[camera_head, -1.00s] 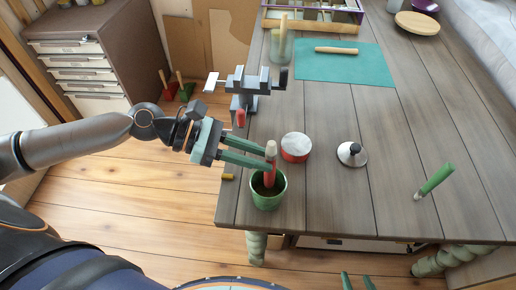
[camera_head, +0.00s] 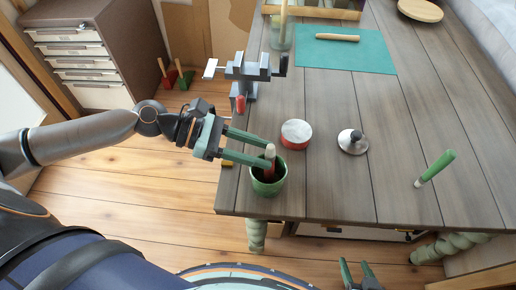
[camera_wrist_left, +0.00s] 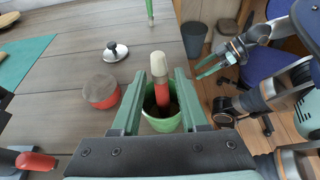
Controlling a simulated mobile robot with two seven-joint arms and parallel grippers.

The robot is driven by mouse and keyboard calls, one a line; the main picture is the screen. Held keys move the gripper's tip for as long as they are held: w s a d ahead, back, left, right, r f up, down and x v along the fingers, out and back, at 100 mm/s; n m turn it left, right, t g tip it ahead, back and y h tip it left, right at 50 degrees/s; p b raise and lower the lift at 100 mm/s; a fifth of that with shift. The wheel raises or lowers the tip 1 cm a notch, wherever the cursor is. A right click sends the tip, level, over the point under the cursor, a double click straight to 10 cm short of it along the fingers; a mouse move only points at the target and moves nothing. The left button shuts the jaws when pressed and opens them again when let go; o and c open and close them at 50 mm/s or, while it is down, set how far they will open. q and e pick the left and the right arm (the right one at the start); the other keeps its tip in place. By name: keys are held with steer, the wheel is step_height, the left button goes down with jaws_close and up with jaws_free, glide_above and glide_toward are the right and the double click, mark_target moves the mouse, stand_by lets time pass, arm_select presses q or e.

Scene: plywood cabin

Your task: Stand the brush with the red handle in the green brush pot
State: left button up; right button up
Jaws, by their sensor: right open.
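The brush with the red handle (camera_head: 270,153) stands nearly upright inside the green brush pot (camera_head: 268,187), pale end up and red part mostly below the rim. The pot stands near the front left edge of the table. My left gripper (camera_head: 267,155) has its fingers apart on either side of the brush, just above the rim. In the left wrist view the brush (camera_wrist_left: 160,92) shows between the spread fingers, with a gap at the right finger. Its lower end is hidden in the pot (camera_wrist_left: 161,124). My right gripper (camera_head: 360,275) is open and empty below the table's front edge.
A red tin with a pale top (camera_head: 296,134) stands close behind the pot. A black-and-white knobbed object (camera_head: 352,142) and a green-handled piece (camera_head: 435,167) are further right. A grey vise (camera_head: 245,75) is at the left edge. The front middle is clear.

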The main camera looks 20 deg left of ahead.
arm_select(q)
steer(key=shift+o, duration=1)
steer(key=p+v, duration=0.7)
steer(key=v, duration=0.5)
steer(key=shift+a, duration=0.25)
steer(key=shift+r, duration=0.1)
stand_by(0.4)
